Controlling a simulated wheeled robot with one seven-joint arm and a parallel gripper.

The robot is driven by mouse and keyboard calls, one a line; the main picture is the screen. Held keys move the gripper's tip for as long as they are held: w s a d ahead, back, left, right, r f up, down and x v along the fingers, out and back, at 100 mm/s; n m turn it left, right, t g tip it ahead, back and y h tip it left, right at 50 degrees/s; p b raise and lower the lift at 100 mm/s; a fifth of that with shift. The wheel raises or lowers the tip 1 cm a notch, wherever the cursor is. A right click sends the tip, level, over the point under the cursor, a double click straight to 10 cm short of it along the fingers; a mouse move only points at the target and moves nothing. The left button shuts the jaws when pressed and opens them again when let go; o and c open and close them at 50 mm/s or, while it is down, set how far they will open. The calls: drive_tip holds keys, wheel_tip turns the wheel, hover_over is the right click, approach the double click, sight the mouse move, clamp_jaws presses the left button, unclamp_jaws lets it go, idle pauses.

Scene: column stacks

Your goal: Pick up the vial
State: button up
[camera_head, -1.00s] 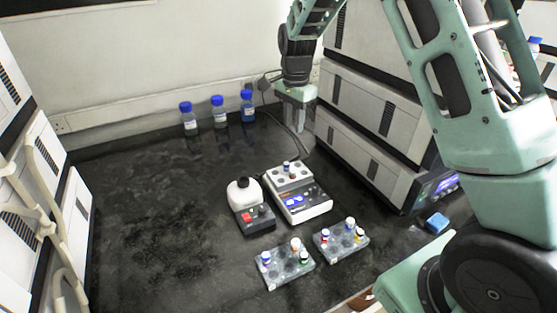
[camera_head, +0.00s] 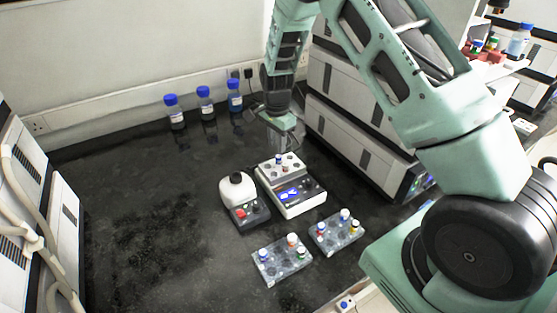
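A small vial (camera_head: 279,160) with a dark blue cap stands in the top block of a white device (camera_head: 291,204) with a lit blue display. Other capped vials stand in two clear racks, a left one (camera_head: 272,275) and a right one (camera_head: 328,247), with blue, orange, green, red and yellow caps. My gripper (camera_head: 283,145) points down just above and behind the white device's block, close to the vial. I see no vial held in it. Its fingertips are small and blurred, so their opening is unclear.
Several blue-capped bottles (camera_head: 204,100) stand by the back wall. Stacked white instruments (camera_head: 355,120) rise close to the right of my gripper. The dark bench is clear at left.

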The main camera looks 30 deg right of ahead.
sight(278, 156)
drive_tip(key=shift+d+f+p, duration=0.15)
drive_tip(key=shift+f+p, duration=0.35)
drive_tip(key=shift+f, duration=0.9)
drive_tip(key=shift+d+f+p, duration=0.1)
drive_tip(key=shift+f+p, duration=0.35)
drive_tip(key=shift+f, duration=0.9)
clamp_jaws()
